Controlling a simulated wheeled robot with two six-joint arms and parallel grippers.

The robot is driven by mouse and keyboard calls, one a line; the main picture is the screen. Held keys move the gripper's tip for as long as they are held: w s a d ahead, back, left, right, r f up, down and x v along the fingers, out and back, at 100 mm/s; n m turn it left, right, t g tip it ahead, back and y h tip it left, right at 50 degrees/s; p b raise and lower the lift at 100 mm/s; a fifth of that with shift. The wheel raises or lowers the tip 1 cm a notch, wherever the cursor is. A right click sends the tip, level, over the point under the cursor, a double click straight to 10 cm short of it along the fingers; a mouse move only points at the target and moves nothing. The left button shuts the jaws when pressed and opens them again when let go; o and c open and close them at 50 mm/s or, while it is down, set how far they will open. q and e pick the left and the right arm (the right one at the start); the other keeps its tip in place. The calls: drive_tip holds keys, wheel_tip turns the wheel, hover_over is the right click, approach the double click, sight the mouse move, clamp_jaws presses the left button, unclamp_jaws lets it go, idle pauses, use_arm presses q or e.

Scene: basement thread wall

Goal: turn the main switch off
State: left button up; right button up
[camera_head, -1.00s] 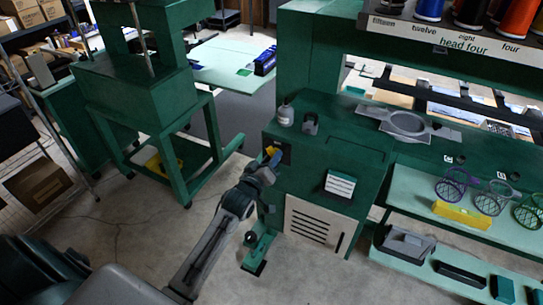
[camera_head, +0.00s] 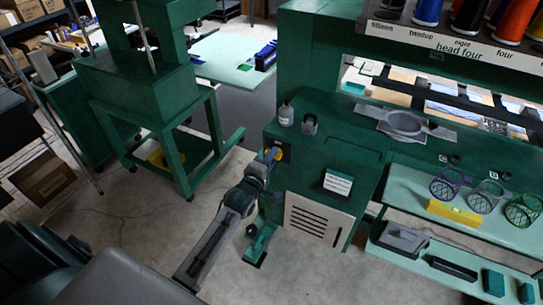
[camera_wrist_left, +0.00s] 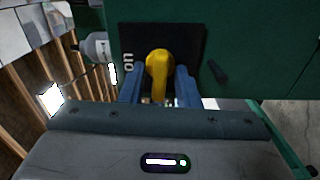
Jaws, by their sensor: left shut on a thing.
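The main switch is a yellow handle (camera_wrist_left: 158,65) on a black plate (camera_wrist_left: 190,48) fixed to the green machine's side. White lettering on the plate, reading "ON" sideways, shows left of the handle in the left wrist view. My left gripper (camera_head: 268,160) is shut on the yellow handle, with its blue fingers (camera_wrist_left: 158,88) on both sides of it. In the head view the handle (camera_head: 279,153) shows as a small yellow patch beside the fingertips, and the gripper hides most of the plate. My right gripper is not in view.
The green machine cabinet (camera_head: 330,150) stands in front of my arm, with a bottle (camera_head: 286,116) on top and a vent panel (camera_head: 318,221) low down. A shelf at right holds wire baskets and a yellow box (camera_head: 453,212). Concrete floor (camera_head: 120,225) is open at left.

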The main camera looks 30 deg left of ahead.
use_arm(q)
drive_tip(key=shift+n, duration=0.5)
drive_tip(key=o, duration=0.6)
drive_tip(key=s+b, duration=0.5)
drive_tip(key=s, duration=0.5)
drive_tip(key=shift+s, duration=0.4)
